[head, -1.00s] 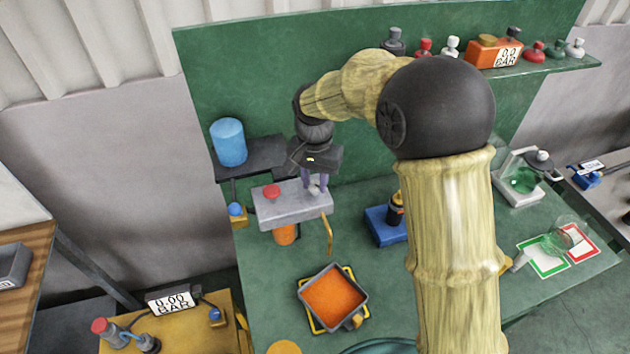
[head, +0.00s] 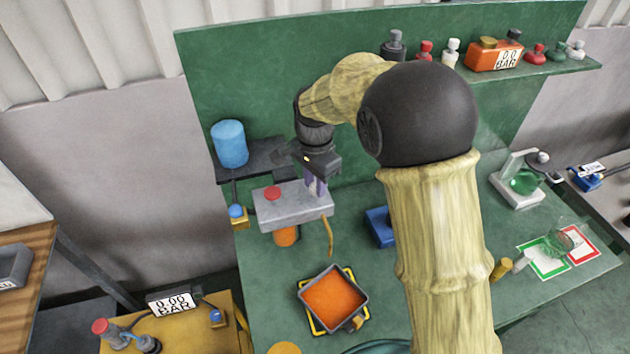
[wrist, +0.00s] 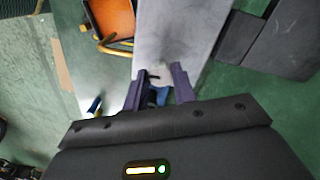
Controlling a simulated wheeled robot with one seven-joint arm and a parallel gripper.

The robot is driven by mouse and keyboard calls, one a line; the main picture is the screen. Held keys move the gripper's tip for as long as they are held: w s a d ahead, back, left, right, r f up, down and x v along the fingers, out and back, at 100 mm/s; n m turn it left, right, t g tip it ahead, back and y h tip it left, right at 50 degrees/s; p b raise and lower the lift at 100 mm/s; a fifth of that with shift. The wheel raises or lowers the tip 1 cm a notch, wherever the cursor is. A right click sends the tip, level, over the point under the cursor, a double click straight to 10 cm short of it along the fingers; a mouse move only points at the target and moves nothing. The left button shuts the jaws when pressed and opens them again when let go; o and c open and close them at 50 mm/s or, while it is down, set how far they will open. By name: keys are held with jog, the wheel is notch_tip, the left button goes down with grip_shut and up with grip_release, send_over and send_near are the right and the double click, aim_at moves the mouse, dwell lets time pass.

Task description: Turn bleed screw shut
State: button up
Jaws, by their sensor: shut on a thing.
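A grey metal block (head: 290,208) with a red cap (head: 272,194) on its left end stands out over the green bench. My gripper (head: 316,186) points down at the block's right end, its two purple fingers on either side of a small pale screw there. In the wrist view, my gripper (wrist: 160,88) is shut on that bleed screw (wrist: 161,75), a light grey head with a dark slot or lever beside it. The screw's lower part is hidden by the fingers. A bent amber tube (head: 328,236) hangs from the block's right end.
An orange-filled square tray (head: 335,268) sits below the tube. A blue cylinder (head: 229,143) stands on a dark shelf at left. A blue block (head: 381,227) is right of the metal block, partly behind my arm. Bottles (head: 392,45) line the upper shelf.

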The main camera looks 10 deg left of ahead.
jog(key=shift+r, duration=0.1)
jog(key=o, duration=1)
notch_tip(320, 180, up, 17)
jog(key=shift+r+b, duration=0.2)
jog(key=shift+b, duration=1.05)
jog(key=w+d+f+n, duration=0.1)
jog(key=d+f+n, duration=0.1)
jog(key=d+f, duration=0.55)
jog(key=s+d+f+n+t, duration=0.1)
jog(key=s+d+f, duration=0.3)
jog(key=d, duration=0.3)
jog(key=s+d+f+n, duration=0.2)
jog(key=s+d+f, duration=0.2)
jog(key=d, duration=0.3)
jog(key=s+d+f+n+t, duration=0.1)
jog(key=s+d+f, duration=0.3)
jog(key=d, duration=0.3)
jog(key=shift+s+d+f+n+t, duration=0.1)
jog(key=shift+s+f+n+t, duration=0.1)
jog(key=shift+s, duration=0.25)
jog(key=shift+s+d+f+n+t, duration=0.1)
jog(key=shift+s+n, duration=0.1)
jog(key=shift+s, duration=0.2)
